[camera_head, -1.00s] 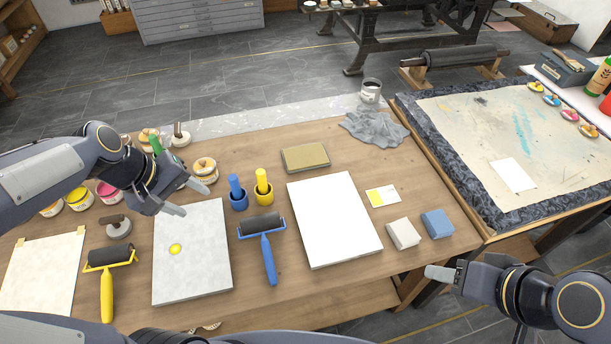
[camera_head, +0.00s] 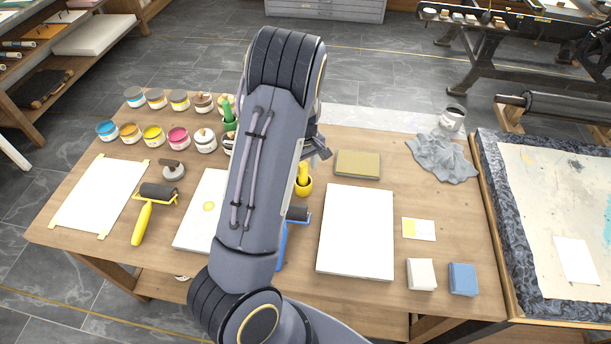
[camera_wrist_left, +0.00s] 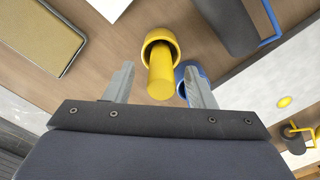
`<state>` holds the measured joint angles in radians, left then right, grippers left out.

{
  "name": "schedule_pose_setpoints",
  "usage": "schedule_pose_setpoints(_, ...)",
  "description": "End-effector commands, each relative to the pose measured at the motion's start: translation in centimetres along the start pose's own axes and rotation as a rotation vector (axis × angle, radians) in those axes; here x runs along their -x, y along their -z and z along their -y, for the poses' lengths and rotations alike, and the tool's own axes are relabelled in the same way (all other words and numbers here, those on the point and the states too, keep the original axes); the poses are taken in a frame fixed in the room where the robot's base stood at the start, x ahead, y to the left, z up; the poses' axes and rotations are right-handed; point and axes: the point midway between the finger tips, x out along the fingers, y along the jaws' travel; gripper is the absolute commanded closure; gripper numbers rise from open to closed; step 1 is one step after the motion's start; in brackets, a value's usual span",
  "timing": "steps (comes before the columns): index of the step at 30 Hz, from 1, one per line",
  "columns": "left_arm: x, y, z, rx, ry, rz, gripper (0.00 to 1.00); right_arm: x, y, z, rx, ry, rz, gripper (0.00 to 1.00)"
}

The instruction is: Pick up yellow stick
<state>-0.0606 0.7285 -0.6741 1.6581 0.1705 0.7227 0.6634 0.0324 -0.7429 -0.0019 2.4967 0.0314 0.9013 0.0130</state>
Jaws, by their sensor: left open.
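The yellow stick (camera_head: 303,172) stands upright in a small yellow cup (camera_head: 304,187) on the wooden table, just right of my left arm in the head view. In the left wrist view the yellow stick (camera_wrist_left: 161,80) lies between the two open fingers of my left gripper (camera_wrist_left: 160,85), with its yellow cup (camera_wrist_left: 161,41) beyond. Neither finger appears to touch the stick. In the head view my arm hides most of the left gripper (camera_head: 315,150). My right gripper is not in view.
A blue cup (camera_wrist_left: 188,72) stands close beside the yellow cup, partly behind a finger. Several paint jars (camera_head: 152,134) stand at the back left.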

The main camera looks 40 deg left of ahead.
Motion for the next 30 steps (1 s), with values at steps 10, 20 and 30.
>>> schedule_pose_setpoints(10, -3.0, 0.0, 0.1, -0.001, -0.001, 0.001, 0.50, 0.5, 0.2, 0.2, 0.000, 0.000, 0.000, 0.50)
schedule_pose_setpoints(20, -2.9, 0.0, 0.1, -0.001, -0.001, 0.001, 0.75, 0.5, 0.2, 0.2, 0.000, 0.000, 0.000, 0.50)
schedule_pose_setpoints(30, -2.9, 0.0, 0.1, -0.001, -0.001, 0.001, 0.99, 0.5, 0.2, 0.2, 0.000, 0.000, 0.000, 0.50)
